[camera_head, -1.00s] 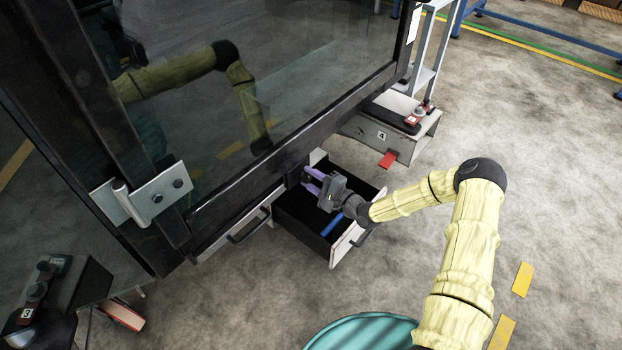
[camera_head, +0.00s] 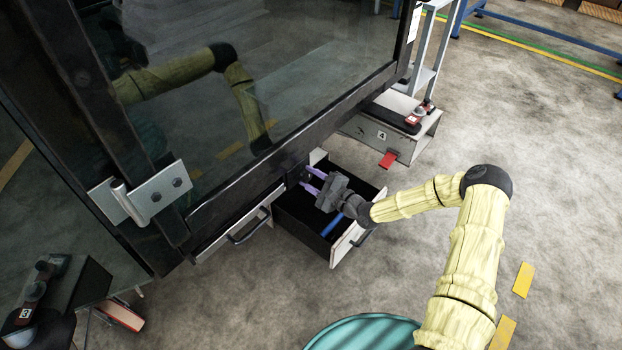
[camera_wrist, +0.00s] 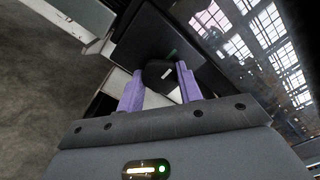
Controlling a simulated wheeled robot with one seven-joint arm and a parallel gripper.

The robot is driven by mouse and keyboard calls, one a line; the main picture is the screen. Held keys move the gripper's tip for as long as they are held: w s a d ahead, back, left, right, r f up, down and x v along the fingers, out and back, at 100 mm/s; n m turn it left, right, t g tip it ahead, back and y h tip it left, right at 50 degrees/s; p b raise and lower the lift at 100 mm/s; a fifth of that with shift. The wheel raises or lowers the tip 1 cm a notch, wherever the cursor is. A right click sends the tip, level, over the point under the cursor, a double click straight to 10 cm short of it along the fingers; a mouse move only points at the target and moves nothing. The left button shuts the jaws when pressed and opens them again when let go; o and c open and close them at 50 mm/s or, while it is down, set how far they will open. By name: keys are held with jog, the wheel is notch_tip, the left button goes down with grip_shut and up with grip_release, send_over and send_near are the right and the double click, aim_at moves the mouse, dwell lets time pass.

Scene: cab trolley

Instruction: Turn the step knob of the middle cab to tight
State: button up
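My gripper (camera_head: 314,181) has purple fingers and is below the lower edge of the large dark glass-fronted frame, above an open black drawer (camera_head: 294,221). Whether the fingers touch the knob cannot be told. In the head view the knob is hidden in the dark area by the fingertips, and its setting is not readable.
A blue bar (camera_head: 334,222) lies in the open drawer. A pale unit marked 4 (camera_head: 393,133) with a red pedal stands at right, and a dark unit marked 3 (camera_head: 28,312) at lower left. The glass frame (camera_head: 240,90) overhangs the gripper. Floor at right is clear.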

jog(key=o, duration=0.4)
jog(key=shift+o, duration=0.2)
jog(key=shift+d, duration=0.1)
jog(key=p+v, duration=0.3)
jog(key=v, duration=1.4)
jog(key=shift+s+d+f, duration=0.1)
jog(key=shift+d, duration=0.05)
